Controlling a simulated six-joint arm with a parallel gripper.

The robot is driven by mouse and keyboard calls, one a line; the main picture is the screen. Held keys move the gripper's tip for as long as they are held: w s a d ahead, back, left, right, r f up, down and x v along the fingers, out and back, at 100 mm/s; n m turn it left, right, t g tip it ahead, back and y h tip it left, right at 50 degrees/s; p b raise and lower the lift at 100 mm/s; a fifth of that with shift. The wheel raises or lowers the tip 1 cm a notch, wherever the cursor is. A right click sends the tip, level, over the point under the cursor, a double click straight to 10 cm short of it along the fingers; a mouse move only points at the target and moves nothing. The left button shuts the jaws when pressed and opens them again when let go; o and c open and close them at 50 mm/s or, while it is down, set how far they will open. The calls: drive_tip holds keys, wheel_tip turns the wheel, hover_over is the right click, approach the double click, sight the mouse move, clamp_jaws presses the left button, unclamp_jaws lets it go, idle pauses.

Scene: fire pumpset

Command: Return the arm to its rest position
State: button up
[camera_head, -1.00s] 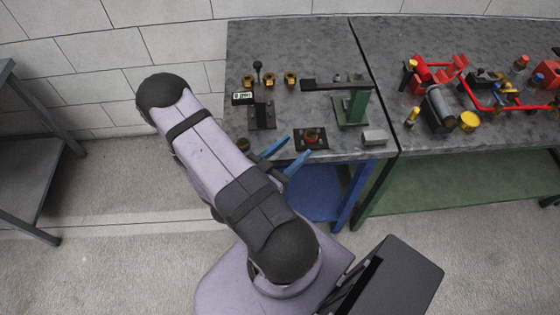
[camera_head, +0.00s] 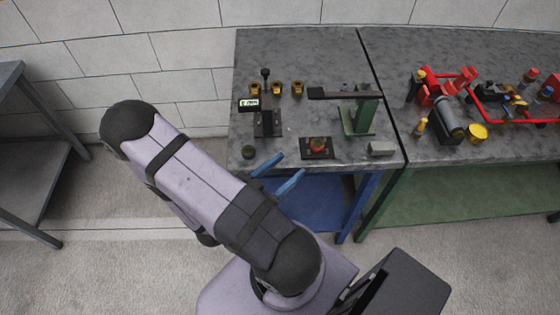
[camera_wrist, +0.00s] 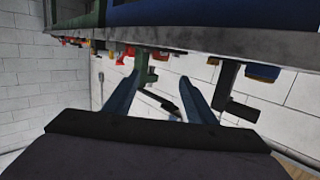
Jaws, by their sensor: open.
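My gripper (camera_head: 279,173) has two blue fingers that stand apart with nothing between them. In the wrist view my gripper (camera_wrist: 158,100) shows both blue fingers spread, and the bench edge runs across the top of the picture. My arm is bent, with its elbow out to the left over the floor.
On the bench near the gripper are a black plate with a red knob (camera_head: 318,145), a small dark round part (camera_head: 248,152), a grey block (camera_head: 381,149) and a green press (camera_head: 359,115). Red pump piping (camera_head: 500,112) stands right. A side table (camera_head: 30,150) is left.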

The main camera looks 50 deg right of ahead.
drive_tip(key=w+a+f+n+t+y+p, duration=0.1)
drive_tip(key=w+a+n+t+y+p, duration=0.1)
drive_tip(key=w+a+y, duration=0.7)
drive_tip(key=w+a+n+t+y+p, duration=0.2)
drive_tip(key=w+a+y, duration=0.4)
drive_tip(key=a, duration=0.4)
drive_tip(key=s+a+r+n+y+b, duration=0.2)
drive_tip(key=s+a+n, duration=0.1)
drive_tip(key=a+n, duration=0.25)
drive_tip(key=s+d+r+n+g+b, duration=0.2)
drive_tip(key=s+r+n+g, duration=0.1)
drive_tip(key=s+n, duration=0.5)
drive_tip(key=shift+s+d+r+g+h, duration=0.25)
drive_tip(key=shift+s+d+g+h, duration=0.15)
drive_tip(key=shift+s+g, duration=0.1)
